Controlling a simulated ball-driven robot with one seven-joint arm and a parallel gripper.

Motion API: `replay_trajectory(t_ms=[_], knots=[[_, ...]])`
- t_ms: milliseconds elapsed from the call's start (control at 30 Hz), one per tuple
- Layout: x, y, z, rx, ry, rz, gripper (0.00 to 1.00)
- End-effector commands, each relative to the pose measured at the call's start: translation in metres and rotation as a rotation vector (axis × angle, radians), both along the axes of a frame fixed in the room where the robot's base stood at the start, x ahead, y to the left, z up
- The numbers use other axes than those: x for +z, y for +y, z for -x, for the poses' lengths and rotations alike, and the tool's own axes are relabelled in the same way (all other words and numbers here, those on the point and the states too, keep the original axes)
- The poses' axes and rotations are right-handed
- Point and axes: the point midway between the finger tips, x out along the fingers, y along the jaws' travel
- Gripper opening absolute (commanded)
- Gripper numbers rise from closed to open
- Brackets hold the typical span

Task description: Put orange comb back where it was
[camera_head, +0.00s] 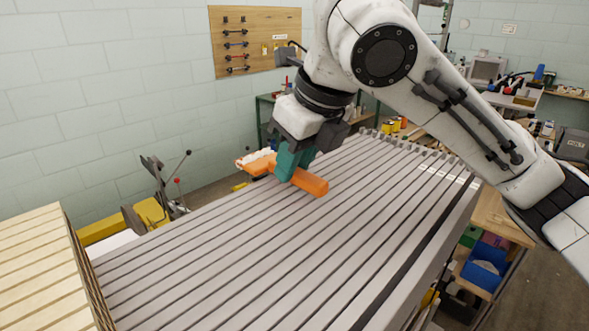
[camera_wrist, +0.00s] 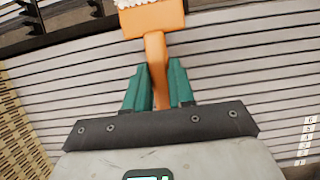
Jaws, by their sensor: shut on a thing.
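The orange comb (camera_head: 312,183) has an orange handle and a wider head with white bristle-like teeth at the left. My gripper (camera_head: 291,168), with green fingers, is shut on the comb's handle above the grey slatted table. In the wrist view the comb (camera_wrist: 152,20) has its head toward the top, and its handle runs down between the green fingers of my gripper (camera_wrist: 158,88). The fingers hide part of the handle. I cannot tell whether the comb touches the slats.
The slatted table (camera_head: 250,265) is otherwise mostly clear. A light wooden slatted block (camera_head: 35,265) is at the left. A pegboard with tools (camera_head: 255,42) hangs on the back wall. A shelf with a blue bin (camera_head: 485,268) stands at the right. Yellow cans (camera_head: 388,126) are behind the table.

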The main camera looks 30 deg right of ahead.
Motion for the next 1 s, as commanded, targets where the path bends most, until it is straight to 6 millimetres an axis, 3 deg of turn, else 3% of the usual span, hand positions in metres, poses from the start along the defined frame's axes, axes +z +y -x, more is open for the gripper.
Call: replay_trajectory(t_ms=[167, 467, 500, 700, 1000], knots=[[-0.018, 0.000, 0.001, 0.001, 0.000, 0.000, 0.00], [-0.021, 0.001, 0.001, 0.001, 0.000, 0.000, 0.00], [-0.021, 0.001, 0.001, 0.001, 0.000, 0.000, 0.26], [-0.021, 0.001, 0.001, 0.001, 0.000, 0.000, 0.45], [-0.019, 0.000, 0.001, 0.001, 0.000, 0.000, 0.49]])
